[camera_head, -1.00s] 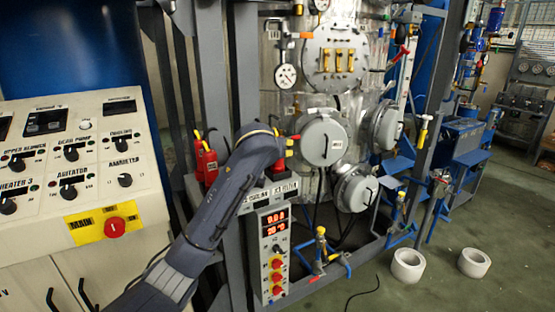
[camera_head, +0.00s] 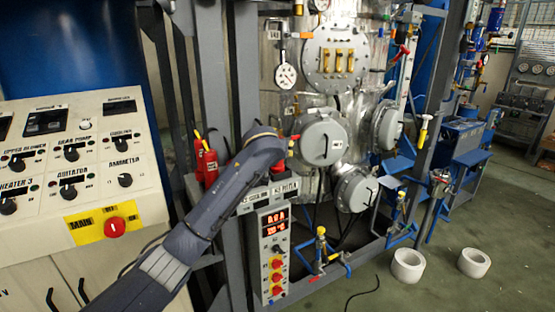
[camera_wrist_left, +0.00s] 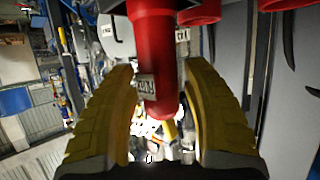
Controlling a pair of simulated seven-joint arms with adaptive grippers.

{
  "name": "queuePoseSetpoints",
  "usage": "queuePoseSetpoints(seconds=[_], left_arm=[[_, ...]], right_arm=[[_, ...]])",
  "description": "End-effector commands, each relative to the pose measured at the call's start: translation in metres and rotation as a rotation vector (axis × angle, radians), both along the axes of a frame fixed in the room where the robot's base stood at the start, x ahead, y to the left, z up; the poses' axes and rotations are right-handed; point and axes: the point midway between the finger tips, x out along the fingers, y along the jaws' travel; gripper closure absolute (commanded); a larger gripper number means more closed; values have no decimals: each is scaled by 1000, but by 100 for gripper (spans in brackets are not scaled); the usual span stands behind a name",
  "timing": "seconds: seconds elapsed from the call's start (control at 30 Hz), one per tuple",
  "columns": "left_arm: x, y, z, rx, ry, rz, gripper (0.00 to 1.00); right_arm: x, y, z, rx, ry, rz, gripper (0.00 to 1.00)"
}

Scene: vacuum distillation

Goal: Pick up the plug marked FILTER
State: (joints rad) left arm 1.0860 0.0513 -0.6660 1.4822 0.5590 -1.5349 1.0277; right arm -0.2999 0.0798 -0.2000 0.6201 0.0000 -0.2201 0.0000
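In the left wrist view, a red plug (camera_wrist_left: 152,50) with a small label stands between the two yellow fingers of my left gripper (camera_wrist_left: 163,118). The fingers are apart, with a clear gap on the plug's right side; whether the left finger touches it I cannot tell. The label is too blurred to read, so I cannot tell whether it says FILTER. In the head view, my left wrist covers the fingers, and a bit of red (camera_head: 278,166) shows beside it. Two more red plugs (camera_head: 209,165) stand left of the wrist. My right gripper is not in view.
More red parts (camera_wrist_left: 201,12) show close by at the top of the wrist view. A grey control box (camera_head: 274,250) with red display and knobs sits below my wrist. Round vessel covers (camera_head: 322,140) are close on the right, and a grey post (camera_head: 213,80) behind.

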Motion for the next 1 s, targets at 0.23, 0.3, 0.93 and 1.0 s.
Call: queuePoseSetpoints(seconds=[0.23,0.3,0.93,1.0], left_arm=[[0,0,0,0,0,0,82],[0,0,0,0,0,0,90],[0,0,10,-1,-2,0,100],[0,-1,17,-3,-3,0,100]], right_arm=[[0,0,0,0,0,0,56],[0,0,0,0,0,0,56],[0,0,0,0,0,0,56],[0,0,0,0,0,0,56]])
